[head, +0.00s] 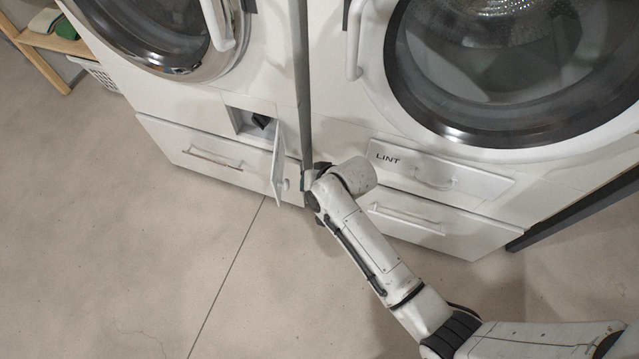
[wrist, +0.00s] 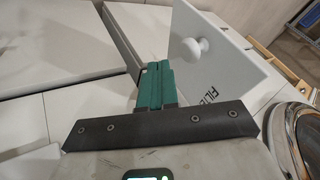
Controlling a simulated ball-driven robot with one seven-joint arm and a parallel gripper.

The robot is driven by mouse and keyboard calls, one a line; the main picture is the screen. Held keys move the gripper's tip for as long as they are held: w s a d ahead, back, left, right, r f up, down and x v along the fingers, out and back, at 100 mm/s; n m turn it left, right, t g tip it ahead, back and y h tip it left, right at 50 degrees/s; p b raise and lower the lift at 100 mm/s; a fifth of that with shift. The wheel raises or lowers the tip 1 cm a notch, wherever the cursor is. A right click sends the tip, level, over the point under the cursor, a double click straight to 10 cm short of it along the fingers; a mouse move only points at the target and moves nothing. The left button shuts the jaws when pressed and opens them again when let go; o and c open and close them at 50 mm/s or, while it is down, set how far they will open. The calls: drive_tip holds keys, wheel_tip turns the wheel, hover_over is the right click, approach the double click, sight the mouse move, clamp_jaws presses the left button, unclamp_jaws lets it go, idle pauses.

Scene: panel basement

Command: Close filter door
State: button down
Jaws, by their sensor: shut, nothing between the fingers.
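The filter door (head: 279,165) is a small white panel on the left machine. It stands open, swung out from a square recess (head: 240,119) with a dark filter part (head: 262,121) inside. Its round white knob (head: 285,184) faces right, toward my arm. In the wrist view the door (wrist: 235,75) rises just right of my gripper, with its knob (wrist: 188,48) close to the fingertips and partly hidden lettering below. My gripper (wrist: 155,68) has green fingers pressed together, empty. I see a small gap between fingers and knob; contact cannot be told. In the head view my wrist mostly hides the fingers.
A drawer with a bar handle (head: 215,158) lies below the recess. The right machine has a LINT panel (head: 440,176) and a lower drawer handle (head: 405,219) near my arm. A grey strip (head: 303,80) separates the machines. The floor (head: 120,240) at left is clear.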

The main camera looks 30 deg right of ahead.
drive_tip(key=shift+w+a+r, duration=0.1)
drive_tip(key=shift+w+a, duration=0.3)
drive_tip(key=shift+a, duration=0.2)
drive_tip(key=shift+w+a, duration=0.35)
drive_tip(key=shift+a, duration=0.2)
